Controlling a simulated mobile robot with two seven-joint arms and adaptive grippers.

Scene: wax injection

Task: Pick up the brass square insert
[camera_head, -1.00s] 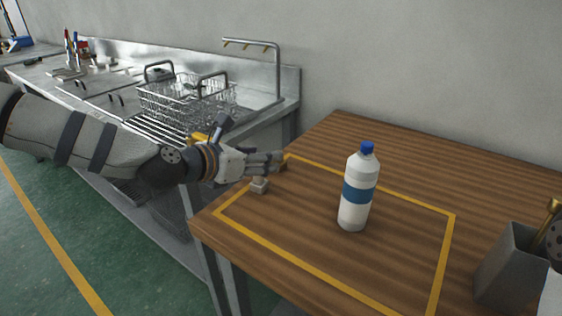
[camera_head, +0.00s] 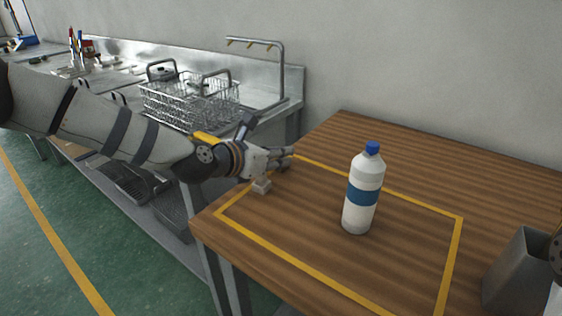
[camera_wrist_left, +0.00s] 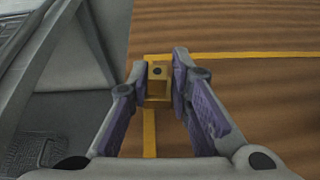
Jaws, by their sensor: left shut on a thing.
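The brass square insert (camera_wrist_left: 158,80) shows in the left wrist view as a small yellow block with a dark round hole. It sits between the two fingertips of my left gripper (camera_wrist_left: 160,84), which is shut on it. In the head view, my left gripper (camera_head: 277,168) is low over the left corner of the wooden table (camera_head: 420,150), by the yellow tape outline. The insert cannot be made out there behind the fingers. I cannot tell whether it touches the tabletop.
A white bottle (camera_head: 361,208) with a blue cap stands upright inside the tape outline. A grey metal container (camera_head: 518,272) stands at the right. A steel sink counter with a wire basket (camera_head: 190,103) is left of the table. The table's back is clear.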

